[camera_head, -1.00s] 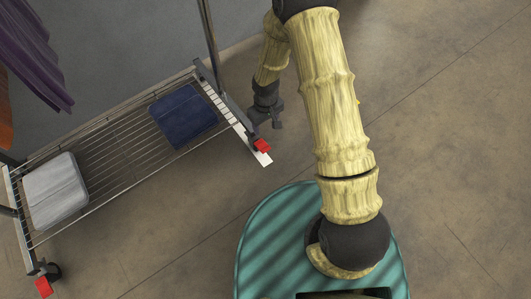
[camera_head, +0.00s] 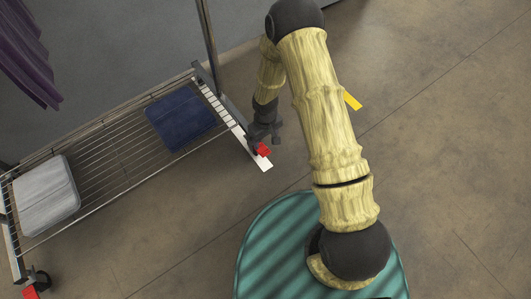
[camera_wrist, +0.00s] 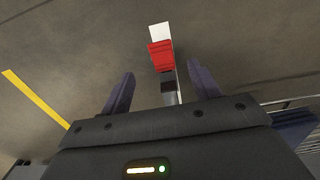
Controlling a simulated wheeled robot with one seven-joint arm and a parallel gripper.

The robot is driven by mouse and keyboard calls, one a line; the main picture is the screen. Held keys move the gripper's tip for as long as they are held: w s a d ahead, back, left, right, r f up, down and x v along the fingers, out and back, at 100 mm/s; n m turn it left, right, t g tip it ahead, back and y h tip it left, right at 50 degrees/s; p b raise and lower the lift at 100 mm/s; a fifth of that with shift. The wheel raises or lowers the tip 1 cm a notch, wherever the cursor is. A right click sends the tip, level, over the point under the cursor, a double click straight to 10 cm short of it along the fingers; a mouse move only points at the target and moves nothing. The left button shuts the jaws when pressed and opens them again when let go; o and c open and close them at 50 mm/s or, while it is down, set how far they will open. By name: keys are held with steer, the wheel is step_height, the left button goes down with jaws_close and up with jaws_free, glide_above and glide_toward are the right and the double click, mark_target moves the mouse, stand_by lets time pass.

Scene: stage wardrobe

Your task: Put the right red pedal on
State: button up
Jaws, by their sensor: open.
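The right red pedal (camera_head: 264,150) sits at the lower right corner of the wire rack, beside a white strip (camera_head: 263,164). In the wrist view the red pedal (camera_wrist: 161,56) lies ahead of and between my fingers, with the white strip (camera_wrist: 159,31) beyond it. My gripper (camera_head: 277,133) is open and empty, close to the pedal. Its two dark fingers also show in the wrist view (camera_wrist: 160,90), apart from the pedal. Another red pedal (camera_head: 30,292) is at the rack's lower left corner, cut by the picture edge.
The wire rack (camera_head: 110,150) carries a folded blue cloth (camera_head: 183,116) and a folded grey cloth (camera_head: 46,195). A dark post (camera_head: 209,45) rises from its right end. Purple fabric (camera_head: 30,55) hangs upper left. Yellow tape (camera_head: 353,101) marks the floor. Open floor lies right.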

mark_target(265, 152)
step_height(265, 152, down, 10)
steer(key=b, duration=0.5)
steer(key=shift+r, duration=0.2)
steer(key=c, duration=1)
